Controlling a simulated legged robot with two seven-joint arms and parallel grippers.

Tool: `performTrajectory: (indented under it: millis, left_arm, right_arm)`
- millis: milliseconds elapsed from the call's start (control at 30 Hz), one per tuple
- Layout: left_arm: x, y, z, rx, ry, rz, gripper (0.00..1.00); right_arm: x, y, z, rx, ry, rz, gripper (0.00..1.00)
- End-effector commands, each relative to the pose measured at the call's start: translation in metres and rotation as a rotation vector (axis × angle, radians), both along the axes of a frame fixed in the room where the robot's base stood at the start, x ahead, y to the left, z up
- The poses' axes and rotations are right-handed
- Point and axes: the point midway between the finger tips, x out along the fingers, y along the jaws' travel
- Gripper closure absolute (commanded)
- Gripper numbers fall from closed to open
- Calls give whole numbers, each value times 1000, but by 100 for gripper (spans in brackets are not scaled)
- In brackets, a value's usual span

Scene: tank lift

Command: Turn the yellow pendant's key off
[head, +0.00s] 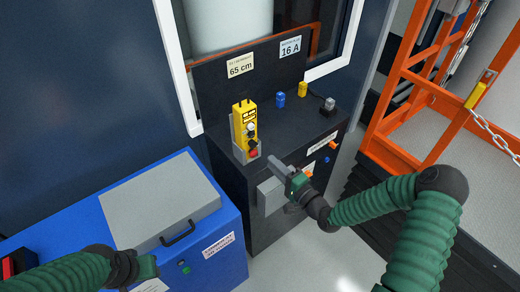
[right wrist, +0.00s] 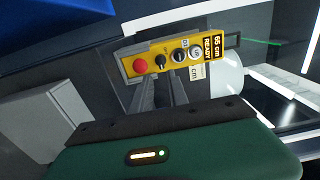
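The yellow pendant (head: 239,122) stands upright in a grey holder on the dark cabinet. In the right wrist view the pendant (right wrist: 128,68) lies sideways, with a red button (right wrist: 140,65), a black knob (right wrist: 161,60), another round control (right wrist: 180,56), a pale round control (right wrist: 196,52) and a display reading "65 cm READY". I cannot tell which control is the key. My right gripper (head: 273,165) is in front of the pendant, apart from it. Its fingers (right wrist: 164,84) are apart and empty, pointing at the panel. My left gripper (head: 145,268) is low left, its fingers unclear.
The dark cabinet (head: 290,128) carries a blue item (head: 281,100), a yellow item (head: 303,89) and a dark block (head: 328,106). A blue box (head: 215,255) with a grey lid (head: 160,205) stands left. An orange frame (head: 395,75) with a chain stands right.

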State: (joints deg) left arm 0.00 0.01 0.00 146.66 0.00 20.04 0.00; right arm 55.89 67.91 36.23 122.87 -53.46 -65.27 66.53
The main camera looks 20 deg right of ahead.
Motion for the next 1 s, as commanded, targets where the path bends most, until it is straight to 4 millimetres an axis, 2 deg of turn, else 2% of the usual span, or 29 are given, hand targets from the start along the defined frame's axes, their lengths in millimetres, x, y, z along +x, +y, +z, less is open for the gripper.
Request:
performTrajectory:
  millis: [200,400,700,867,1000]
  left_arm:
    - [0,0,6,0,0,0,64]
    - [0,0,7,0,0,0,64]
    - [0,0,7,0,0,0,64]
    - [0,0,7,0,0,0,64]
    - [0,0,7,0,0,0,64]
  right_arm:
    - [52,19,1,0,0,1,80]
    - [79,28,0,0,1,0,80]
    - [82,29,-1,0,2,-1,80]
    - [82,29,-1,-1,3,-1,100]
    - [82,29,-2,-1,4,0,100]
